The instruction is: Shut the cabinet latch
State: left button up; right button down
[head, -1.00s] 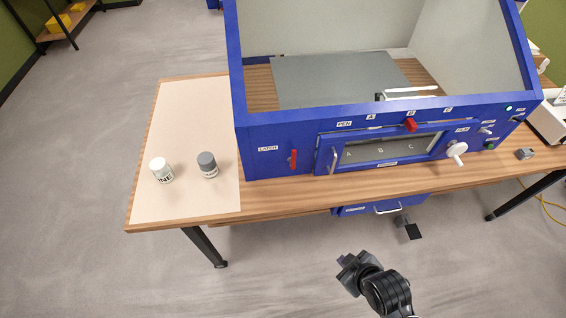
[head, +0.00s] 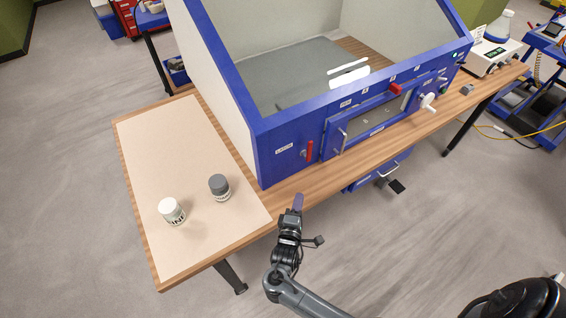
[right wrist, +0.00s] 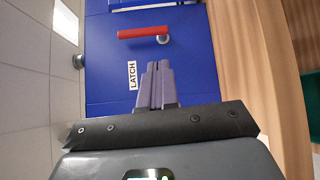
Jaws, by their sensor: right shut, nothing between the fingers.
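The blue cabinet (head: 285,165) stands on the wooden table. Its red latch handle (head: 309,151) stands upright on the left of the front panel, beside the LATCH label (head: 284,148). In the right wrist view the red handle (right wrist: 140,33) lies across the top of the picture, one end near a pale round pivot, with the label (right wrist: 131,75) below it. My right gripper (head: 298,201) is shut and empty, in front of the panel and below the handle in the head view. In the right wrist view its fingertips (right wrist: 157,82) point at the blue panel, apart from the handle. My left gripper is out of view.
A white-lidded jar (head: 172,211) and a grey-lidded jar (head: 219,187) stand on the pale mat (head: 165,140) left of the cabinet. A small door with a handle (head: 341,139) is right of the latch. A drawer (head: 378,172) hangs under the table.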

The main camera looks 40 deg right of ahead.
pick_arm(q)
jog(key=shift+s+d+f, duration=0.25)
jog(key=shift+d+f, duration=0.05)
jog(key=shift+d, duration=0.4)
pick_arm(e)
jog(key=w+r+m, duration=0.1)
jog(key=w+r, duration=0.3)
jog(key=shift+w+a+r, duration=0.25)
jog(key=shift+a+r, duration=0.05)
jog(key=shift+a, duration=0.05)
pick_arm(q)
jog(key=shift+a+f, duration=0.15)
pick_arm(e)
jog(key=shift+w+d+f, duration=0.1)
